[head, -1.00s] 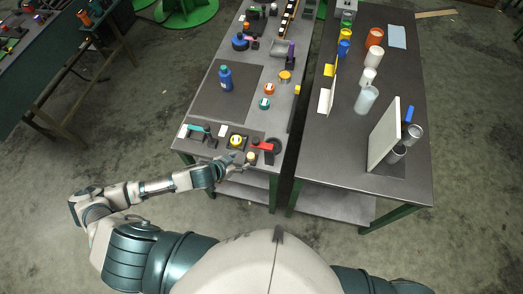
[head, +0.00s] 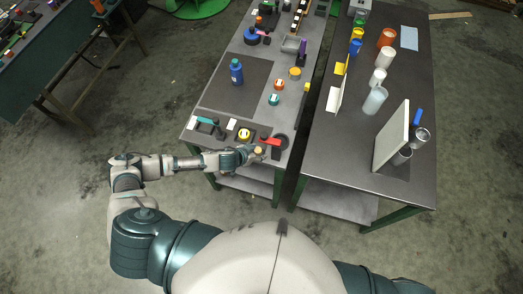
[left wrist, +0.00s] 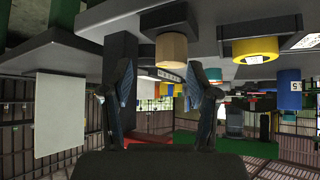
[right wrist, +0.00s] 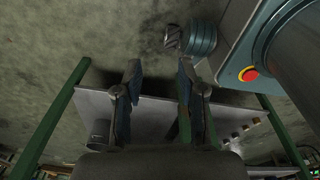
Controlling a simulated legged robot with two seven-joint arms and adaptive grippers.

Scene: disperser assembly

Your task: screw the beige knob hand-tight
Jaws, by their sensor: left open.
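The beige knob (head: 258,150) sits at the front edge of the left table. In the left wrist view, which looks upside down, the beige knob (left wrist: 171,48) hangs from the table surface just beyond the fingertips. My left gripper (head: 250,154) is beside the knob; in the left wrist view its fingers (left wrist: 161,75) are apart with nothing between them. The knob lines up with the gap, and no contact shows. My right gripper (right wrist: 159,75) is open and empty, with a grey surface and the floor beyond it; it is outside the head view.
The right table (head: 335,150) holds cups and a white panel (head: 391,136).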

